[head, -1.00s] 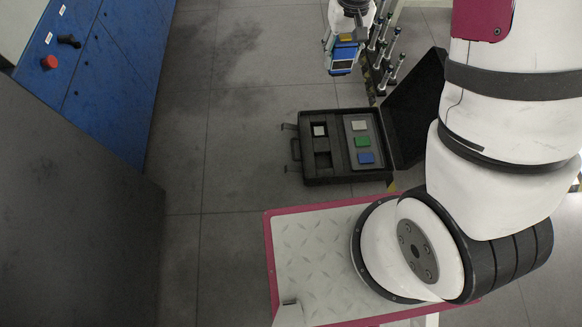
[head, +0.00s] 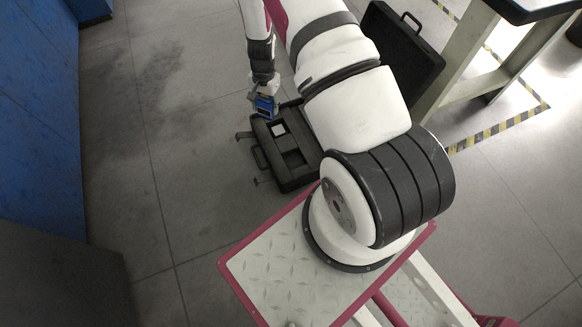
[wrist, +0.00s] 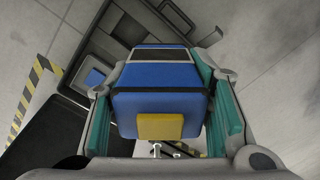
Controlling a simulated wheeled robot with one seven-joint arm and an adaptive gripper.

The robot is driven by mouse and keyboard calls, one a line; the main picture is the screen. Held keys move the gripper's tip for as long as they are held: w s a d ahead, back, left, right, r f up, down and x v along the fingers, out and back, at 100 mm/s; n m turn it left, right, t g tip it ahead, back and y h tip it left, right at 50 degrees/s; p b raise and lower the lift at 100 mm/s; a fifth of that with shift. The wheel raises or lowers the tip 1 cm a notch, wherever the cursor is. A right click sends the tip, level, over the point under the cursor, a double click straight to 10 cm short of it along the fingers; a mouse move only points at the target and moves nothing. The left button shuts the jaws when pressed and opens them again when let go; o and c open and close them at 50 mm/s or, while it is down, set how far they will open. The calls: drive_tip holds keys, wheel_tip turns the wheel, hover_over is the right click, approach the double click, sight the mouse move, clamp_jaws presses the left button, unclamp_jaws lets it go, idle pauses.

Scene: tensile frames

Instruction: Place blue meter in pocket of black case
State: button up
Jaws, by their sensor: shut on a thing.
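My gripper (head: 265,95) is shut on the blue meter (head: 265,106), which has a dark screen and a yellow patch. In the wrist view the meter (wrist: 160,100) sits between the teal finger pads (wrist: 222,105). The open black case (head: 264,165) lies on the floor. The meter appears above its far left edge; I cannot tell its height. A pale block (head: 278,130) sits in one recess, and an empty-looking dark pocket (head: 294,160) is nearer. The case tray (wrist: 85,45) also shows in the wrist view, partly hidden by the meter. My arm hides the case's right side.
A black case with a handle (head: 405,50) stands near a table (head: 500,60) at the upper right. Blue cabinets (head: 35,130) stand at the left. The floor left of the open case is clear.

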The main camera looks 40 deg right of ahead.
drive_tip(key=s+d+f+m+b, duration=0.2)
drive_tip(key=d+f+m+b, duration=0.15)
drive_tip(key=f, duration=0.55)
drive_tip(key=s+d+f+m+b, duration=0.2)
drive_tip(key=f+b, duration=0.2)
drive_tip(key=f, duration=0.5)
drive_tip(key=s+d+f+m+b, duration=0.2)
drive_tip(key=f+m+b, duration=0.1)
drive_tip(key=f, duration=0.6)
drive_tip(key=b, duration=0.4)
hover_over(294, 164)
wheel_tip(294, 164, down, 9)
drive_tip(key=shift+w+d+f, duration=0.1)
drive_tip(key=shift+f, duration=0.05)
drive_tip(key=shift+f+b, duration=0.1)
drive_tip(key=shift+b, duration=0.25)
drive_tip(key=o, duration=0.8)
drive_tip(key=shift+f, duration=0.1)
drive_tip(key=shift+o, duration=0.9)
drive_tip(key=shift+r, duration=0.2)
